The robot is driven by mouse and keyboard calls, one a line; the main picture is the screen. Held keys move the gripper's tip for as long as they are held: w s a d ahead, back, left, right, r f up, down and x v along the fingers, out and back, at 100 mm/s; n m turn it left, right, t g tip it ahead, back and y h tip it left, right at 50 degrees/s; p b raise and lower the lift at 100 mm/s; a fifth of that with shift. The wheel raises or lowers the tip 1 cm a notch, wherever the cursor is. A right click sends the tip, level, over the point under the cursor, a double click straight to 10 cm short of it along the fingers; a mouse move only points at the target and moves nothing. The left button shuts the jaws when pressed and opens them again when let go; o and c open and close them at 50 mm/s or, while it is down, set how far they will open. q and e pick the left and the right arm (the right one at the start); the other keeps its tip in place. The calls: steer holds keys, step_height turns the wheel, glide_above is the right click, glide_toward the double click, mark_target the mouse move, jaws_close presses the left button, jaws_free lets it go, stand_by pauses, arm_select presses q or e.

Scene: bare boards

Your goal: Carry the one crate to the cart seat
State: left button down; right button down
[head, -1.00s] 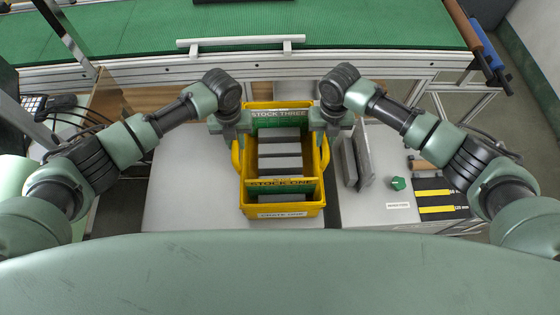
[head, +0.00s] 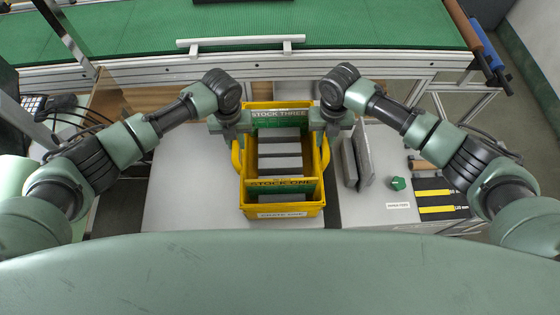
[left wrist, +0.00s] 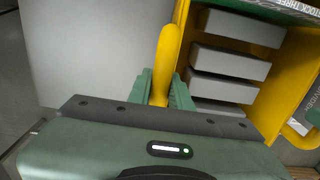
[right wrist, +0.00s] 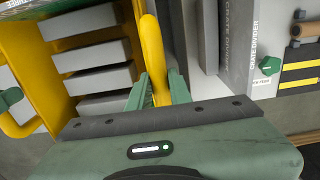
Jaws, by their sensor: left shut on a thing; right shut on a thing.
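The yellow crate (head: 284,211), labelled CRATE ONE, is in the middle of the head view with grey blocks and green dividers marked STOCK ONE and STOCK THREE inside. My left gripper (head: 237,138) is shut on the crate's left handle, a yellow bar between its fingers in the left wrist view (left wrist: 163,90). My right gripper (head: 330,136) is shut on the right handle, which shows between its fingers in the right wrist view (right wrist: 157,88). The crate is upright; I cannot tell if its base touches the grey surface. I cannot make out the cart seat.
A grey worktop (head: 185,190) lies left of the crate. On the right, grey crate dividers (head: 357,160), a green knob (head: 398,183) and yellow-marked black strips (head: 436,202) lie on another worktop. A green conveyor (head: 350,28) with a metal rail runs across the back.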

arm_select(q)
steer(key=shift+w+r, duration=0.15)
steer(key=shift+r, duration=0.05)
arm_select(e)
steer(key=shift+w+r, duration=0.15)
steer(key=shift+r, duration=0.05)
